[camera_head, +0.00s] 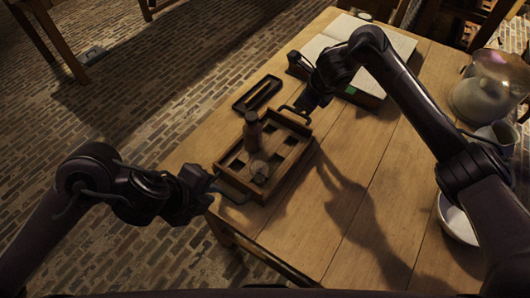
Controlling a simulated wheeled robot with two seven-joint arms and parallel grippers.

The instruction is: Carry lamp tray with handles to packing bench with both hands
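The wooden lamp tray (285,174) is on the wooden table near its left edge, with square compartments and a handle at each end. A dark bottle-like item (252,130) stands in it, and a smaller rounded item (260,170) is in front of that. My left gripper (217,181) is at the tray's near-left handle (237,192). My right gripper (304,106) is at the far handle (292,109). The fingers are dark and small, so I cannot tell whether either is closed on its handle. No packing bench can be clearly identified.
A small dark tray (257,93) lies behind the lamp tray. An open book (335,35) is at the back. A large pale jar (485,95) and a white bowl (457,220) stand at the right. Bare tabletop (365,150) lies right of the tray; brick floor is left.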

